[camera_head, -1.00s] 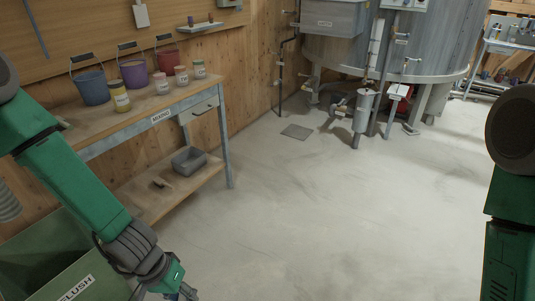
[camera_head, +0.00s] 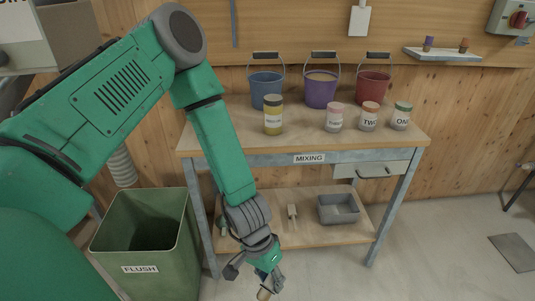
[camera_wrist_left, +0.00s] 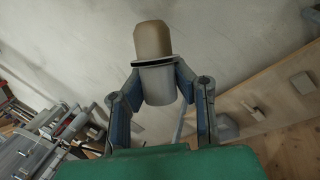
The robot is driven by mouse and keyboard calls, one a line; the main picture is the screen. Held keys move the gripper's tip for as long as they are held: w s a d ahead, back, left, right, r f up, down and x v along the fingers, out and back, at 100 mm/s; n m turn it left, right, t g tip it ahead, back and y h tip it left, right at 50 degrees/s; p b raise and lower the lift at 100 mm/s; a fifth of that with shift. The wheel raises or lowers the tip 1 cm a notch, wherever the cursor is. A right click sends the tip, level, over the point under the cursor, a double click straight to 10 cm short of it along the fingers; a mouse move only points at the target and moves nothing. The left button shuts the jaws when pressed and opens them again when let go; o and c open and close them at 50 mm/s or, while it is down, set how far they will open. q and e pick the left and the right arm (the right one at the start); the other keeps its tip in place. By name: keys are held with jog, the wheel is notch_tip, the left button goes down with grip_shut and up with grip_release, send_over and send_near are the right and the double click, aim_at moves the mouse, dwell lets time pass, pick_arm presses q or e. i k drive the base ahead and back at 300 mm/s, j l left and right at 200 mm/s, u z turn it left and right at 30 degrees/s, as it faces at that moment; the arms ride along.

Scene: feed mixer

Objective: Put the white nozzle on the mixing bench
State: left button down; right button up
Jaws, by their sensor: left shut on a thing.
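My left gripper (camera_head: 272,284) is low in front of the mixing bench (camera_head: 300,138), below its top. It is shut on the nozzle (camera_head: 264,294), which sticks out beyond the fingers at the bottom of the head view. In the left wrist view the nozzle (camera_wrist_left: 153,42) has a pale grey-white body, a dark ring and a tan end, between the two fingers (camera_wrist_left: 160,97). The bench carries a "MIXING" label and has bare top at the front. My right gripper is out of view.
Blue (camera_head: 266,88), purple (camera_head: 321,90) and red (camera_head: 373,87) buckets stand at the bench's back, with several jars before them. A green "FLUSH" bin (camera_head: 165,272) stands left.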

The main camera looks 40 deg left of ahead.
aim_at(296, 132)
jog(key=i+l+u, duration=0.2)
jog(key=u, duration=0.15)
jog(key=i+l+u, duration=0.5)
jog(key=l+u, duration=0.2)
jog(key=i+l+u, duration=0.15)
jog(key=l+u, duration=0.25)
jog(key=i+l+u, duration=0.1)
jog(key=l+u, duration=0.25)
